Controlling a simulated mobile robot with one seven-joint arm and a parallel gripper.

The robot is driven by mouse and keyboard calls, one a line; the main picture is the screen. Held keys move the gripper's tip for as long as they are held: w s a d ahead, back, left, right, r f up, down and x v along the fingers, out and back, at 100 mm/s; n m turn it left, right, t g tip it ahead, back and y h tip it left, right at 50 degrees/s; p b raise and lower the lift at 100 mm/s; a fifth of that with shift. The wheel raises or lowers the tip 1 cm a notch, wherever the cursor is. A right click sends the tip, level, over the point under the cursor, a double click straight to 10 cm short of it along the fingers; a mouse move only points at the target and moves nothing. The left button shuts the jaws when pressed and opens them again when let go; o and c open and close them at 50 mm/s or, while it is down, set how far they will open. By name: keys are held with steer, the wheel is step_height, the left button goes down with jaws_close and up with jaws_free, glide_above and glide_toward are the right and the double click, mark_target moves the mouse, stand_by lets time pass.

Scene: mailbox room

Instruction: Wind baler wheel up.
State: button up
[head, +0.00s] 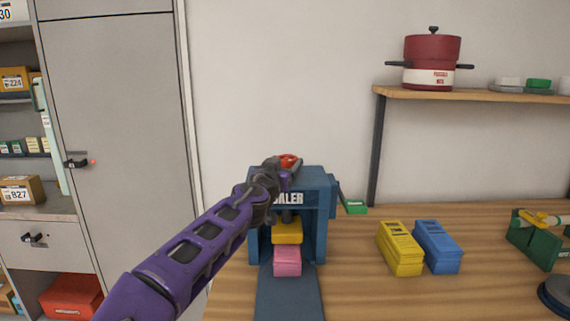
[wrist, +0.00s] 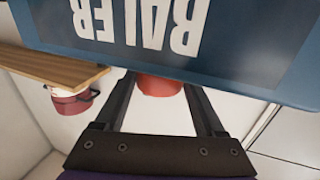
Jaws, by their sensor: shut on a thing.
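The blue baler (head: 318,215) stands on the wooden table, and its lettered front also fills the top of the wrist view (wrist: 240,40). Its red wheel (head: 290,159) is on top. My gripper (head: 284,163) is at the wheel, partly hidden by my own wrist in the head view. In the wrist view my gripper (wrist: 160,90) has one finger on each side of the red wheel (wrist: 160,86) and is shut on it. Inside the baler a yellow block (head: 287,233) sits above a pink block (head: 287,261).
A yellow stack (head: 400,250) and a blue stack (head: 437,247) lie right of the baler. A green-ended lever (head: 354,207) sticks out at the baler's right side. A shelf (head: 480,94) with a red pot (head: 432,60) is above. A grey cabinet (head: 120,120) stands left.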

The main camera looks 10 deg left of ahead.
steer(key=c, duration=0.4)
steer(key=shift+d+n+y, duration=0.15)
steer(key=shift+n+y, duration=0.25)
steer(key=shift+y, duration=0.3)
steer(key=shift+d+r+n+g+y, duration=0.15)
steer(key=shift+n+y, duration=0.45)
steer(key=shift+y, duration=0.4)
steer(key=shift+d+f+n+g+y, duration=0.15)
steer(key=shift+n+y, duration=0.45)
steer(key=shift+y, duration=0.4)
steer(key=shift+w+d+r+n+g+y, duration=0.15)
steer(key=shift+n+g+y, duration=0.25)
steer(key=shift+n+y, duration=0.6)
steer(key=shift+w+d+r+n+g+y, duration=0.1)
steer(key=shift+n+g+y, duration=0.45)
steer(key=shift+y, duration=0.75)
steer(key=shift+n+g+y+p, duration=0.8)
steer(key=shift+n+g+y, duration=0.45)
steer(key=shift+n+y, duration=0.45)
steer(key=shift+w+n+g+y+p, duration=0.1)
steer(key=shift+n+g+y+p, duration=0.3)
steer(key=shift+g+y, duration=0.2)
steer(key=shift+f+n+g+y, duration=0.2)
steer(key=shift+n+g+y, duration=0.2)
steer(key=shift+g, duration=0.1)
